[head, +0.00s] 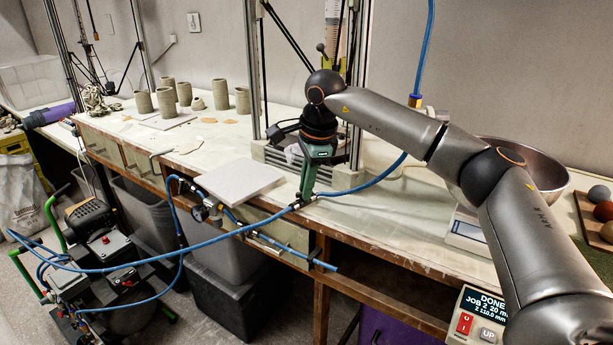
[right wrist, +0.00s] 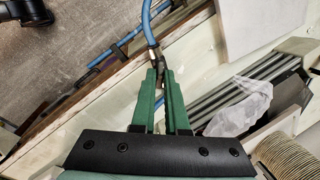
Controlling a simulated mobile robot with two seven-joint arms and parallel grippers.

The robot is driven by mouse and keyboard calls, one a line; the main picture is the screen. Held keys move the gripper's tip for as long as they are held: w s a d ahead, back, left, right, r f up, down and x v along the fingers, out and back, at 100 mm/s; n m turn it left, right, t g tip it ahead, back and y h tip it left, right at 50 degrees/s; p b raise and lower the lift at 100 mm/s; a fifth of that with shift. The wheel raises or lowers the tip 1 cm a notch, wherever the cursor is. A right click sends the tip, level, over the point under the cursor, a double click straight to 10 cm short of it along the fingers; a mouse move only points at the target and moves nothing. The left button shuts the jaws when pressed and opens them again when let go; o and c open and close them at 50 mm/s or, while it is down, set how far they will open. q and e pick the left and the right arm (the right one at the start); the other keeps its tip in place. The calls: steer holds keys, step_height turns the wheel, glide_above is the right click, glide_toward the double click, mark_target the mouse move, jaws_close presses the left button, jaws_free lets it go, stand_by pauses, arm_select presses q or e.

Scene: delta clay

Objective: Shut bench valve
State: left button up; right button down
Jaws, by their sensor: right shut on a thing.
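The bench valve (head: 296,204) is a small dark fitting on the blue air line at the bench's front edge. It also shows in the right wrist view (right wrist: 154,56), right at my fingertips. My right gripper (head: 306,196) reaches down to it with green fingers. In the right wrist view the fingers (right wrist: 162,72) are close together, shut on the valve's small handle. The fingertips hide most of the handle, so its exact angle is hard to tell. My left gripper is not in view.
The blue hose (head: 380,178) runs along the bench edge and up at the right. A pale square slab (head: 240,181) lies left of the gripper. A delta printer frame (head: 258,75) stands behind it. Clay cylinders (head: 167,103) stand farther left. A compressor (head: 90,219) sits on the floor.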

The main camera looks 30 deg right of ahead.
steer(key=m+p, duration=0.2)
steer(key=m, duration=0.2)
steer(key=shift+r+m+p, duration=0.15)
steer(key=shift+m+p, duration=0.2)
steer(key=shift+m, duration=0.05)
steer(key=m+p, duration=0.1)
steer(key=m, duration=0.1)
steer(key=shift+m, duration=0.3)
steer(key=shift+m+p, duration=0.6)
steer(key=shift+m, duration=0.3)
steer(key=shift+m+p, duration=0.45)
steer(key=shift+m, duration=1.25)
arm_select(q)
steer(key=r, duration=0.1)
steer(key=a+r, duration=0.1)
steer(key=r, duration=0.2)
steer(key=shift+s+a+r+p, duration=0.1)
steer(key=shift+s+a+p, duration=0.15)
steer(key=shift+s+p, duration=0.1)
arm_select(e)
steer(key=shift+m, duration=0.4)
